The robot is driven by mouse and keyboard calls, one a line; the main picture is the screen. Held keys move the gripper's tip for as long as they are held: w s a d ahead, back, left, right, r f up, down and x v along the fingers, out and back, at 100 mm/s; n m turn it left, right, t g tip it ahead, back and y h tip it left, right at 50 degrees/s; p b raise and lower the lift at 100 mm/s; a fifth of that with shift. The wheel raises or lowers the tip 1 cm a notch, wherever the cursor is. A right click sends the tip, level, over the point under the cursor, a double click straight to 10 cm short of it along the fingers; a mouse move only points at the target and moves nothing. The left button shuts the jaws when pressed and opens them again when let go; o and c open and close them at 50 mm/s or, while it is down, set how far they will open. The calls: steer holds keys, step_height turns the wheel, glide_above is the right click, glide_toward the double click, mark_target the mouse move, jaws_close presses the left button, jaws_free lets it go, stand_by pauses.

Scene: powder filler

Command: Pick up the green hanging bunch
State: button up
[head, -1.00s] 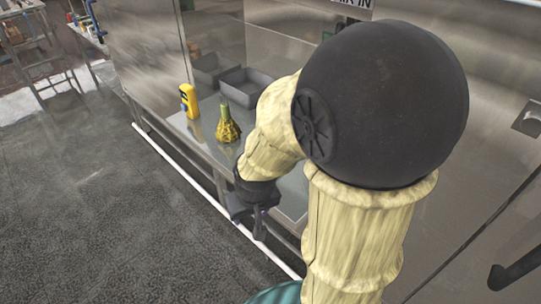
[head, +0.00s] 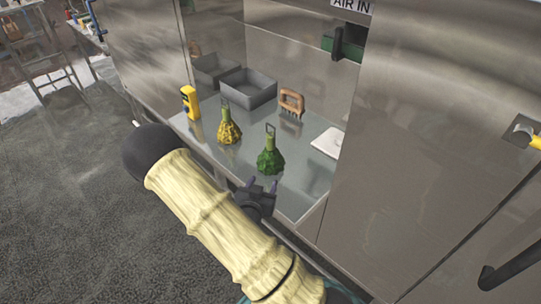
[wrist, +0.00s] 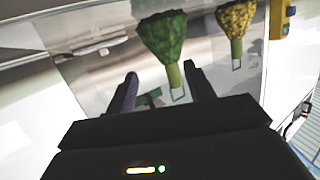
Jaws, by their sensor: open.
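The green hanging bunch (head: 270,158) stands on the steel counter, with a light green neck and a wire loop on top. In the wrist view the green bunch (wrist: 163,38) lies ahead of the fingers, its neck and loop pointing toward the gap between them. My gripper (head: 262,186) is open and empty, just in front of the green bunch at the counter's front edge. The two fingers also show in the wrist view (wrist: 160,88). I see no contact between the fingers and the bunch.
A yellow bunch (head: 229,128) of the same shape stands to the left of the green one. A yellow device (head: 189,103), two grey bins (head: 248,90), a brown handled tool (head: 291,102) and a white item (head: 328,142) are on the steel counter (head: 312,180). Cabinet walls enclose its sides.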

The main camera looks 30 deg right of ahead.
step_height(320, 180, up, 2)
steer(key=t, duration=0.1)
steer(key=n+t+h, duration=0.1)
steer(key=shift+a+r+t, duration=0.1)
steer(key=shift+r+t, duration=0.15)
steer(key=shift+t, duration=0.15)
steer(key=shift+f, duration=0.1)
steer(key=w+b, duration=0.1)
steer(key=b, duration=0.3)
steer(key=shift+w+f+b, duration=0.1)
steer(key=shift+w+b, duration=0.05)
steer(key=shift+b, duration=0.25)
steer(key=b, duration=0.3)
steer(key=d+b, duration=0.1)
steer(key=b, duration=0.1)
steer(key=shift+w+d+b, duration=0.15)
steer(key=shift+w+b, duration=0.1)
steer(key=shift+b, duration=0.15)
